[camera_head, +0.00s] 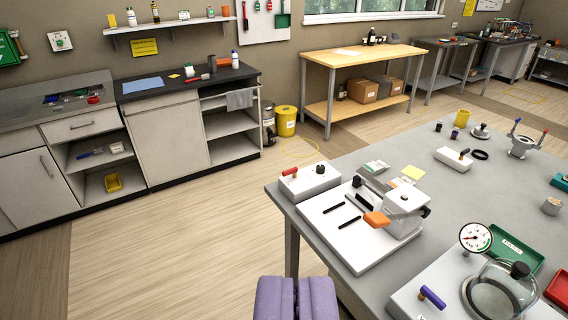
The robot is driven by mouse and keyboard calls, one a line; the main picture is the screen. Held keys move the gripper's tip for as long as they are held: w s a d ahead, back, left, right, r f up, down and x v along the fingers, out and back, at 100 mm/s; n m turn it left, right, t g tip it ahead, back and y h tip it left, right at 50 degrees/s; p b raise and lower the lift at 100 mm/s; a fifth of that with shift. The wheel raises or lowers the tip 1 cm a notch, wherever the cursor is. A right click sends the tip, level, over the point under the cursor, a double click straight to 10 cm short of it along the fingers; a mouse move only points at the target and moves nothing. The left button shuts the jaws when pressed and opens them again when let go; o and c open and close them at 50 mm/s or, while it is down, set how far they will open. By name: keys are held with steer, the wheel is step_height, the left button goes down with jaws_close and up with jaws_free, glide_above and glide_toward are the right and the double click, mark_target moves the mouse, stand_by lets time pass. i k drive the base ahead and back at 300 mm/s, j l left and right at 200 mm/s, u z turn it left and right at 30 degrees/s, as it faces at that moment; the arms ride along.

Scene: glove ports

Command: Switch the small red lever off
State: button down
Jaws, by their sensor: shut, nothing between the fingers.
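A small red lever (290,171) sits on a white box (318,178) at the near left corner of the grey table. A black knob stands on the same box. I cannot tell the on or off side of either lever. My gripper (297,282), with purple fingers, is shut and empty at the bottom centre. In the picture it is below the near box, left of the table's near edge, and apart from both levers.
On the grey table (345,169) a white device with an orange handle (376,219) stands right of the near box. A purple lever (432,296), a gauge (475,237) and a glass dome (500,290) are at the lower right. The wooden floor (190,235) to the left is clear.

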mark_target(293, 170)
steer(key=i+j, duration=0.1)
steer(key=i, duration=1.15)
steer(key=i+j+z, duration=0.1)
steer(key=i, duration=0.5)
steer(key=i+j, duration=0.2)
steer(key=i, duration=0.45)
